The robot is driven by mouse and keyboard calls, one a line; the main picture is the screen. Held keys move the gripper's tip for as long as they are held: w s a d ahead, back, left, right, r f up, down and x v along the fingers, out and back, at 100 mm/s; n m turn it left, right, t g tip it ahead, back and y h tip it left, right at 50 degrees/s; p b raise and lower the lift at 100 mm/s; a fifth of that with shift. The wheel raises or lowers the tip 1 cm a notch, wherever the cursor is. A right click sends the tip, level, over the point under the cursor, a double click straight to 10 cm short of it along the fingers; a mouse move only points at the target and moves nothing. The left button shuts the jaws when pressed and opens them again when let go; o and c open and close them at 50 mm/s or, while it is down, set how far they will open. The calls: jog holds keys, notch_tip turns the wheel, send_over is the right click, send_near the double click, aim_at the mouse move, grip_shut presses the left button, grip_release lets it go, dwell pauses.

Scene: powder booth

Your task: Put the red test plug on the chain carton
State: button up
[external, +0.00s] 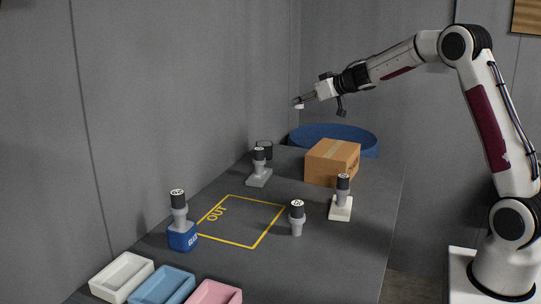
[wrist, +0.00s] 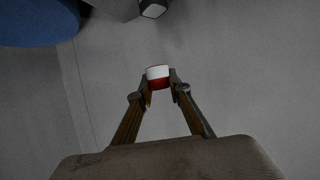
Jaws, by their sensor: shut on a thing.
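My gripper (external: 301,101) is high above the back of the table, left of and above the brown chain carton (external: 325,165) in the external view. In the wrist view my gripper (wrist: 159,86) is shut on a small plug with a white top part and a red lower part, the red test plug (wrist: 158,82). In the external view only a small pale end shows at the fingertips; its red is not visible. The carton stands closed on the table with a clear top, apart from the gripper.
A blue round tub (external: 335,134) is behind the carton; it also shows in the wrist view (wrist: 35,22). Several grey, black-topped devices stand around, one on a blue block (external: 183,236). A yellow OUT outline (external: 268,232) is empty. White, blue and pink trays (external: 215,294) are in front.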

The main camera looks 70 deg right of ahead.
jog(key=s+d+r, duration=0.2)
jog(key=s+d, duration=0.2)
jog(key=s, duration=0.7)
jog(key=n+y, duration=0.2)
send_over(337, 149)
notch_tip(337, 149, down, 4)
jog(key=shift+d+r, duration=0.15)
jog(key=shift+d, duration=0.05)
jog(key=shift+f, duration=3.15)
jog(key=shift+f, duration=1.85)
jog(key=shift+f, duration=0.15)
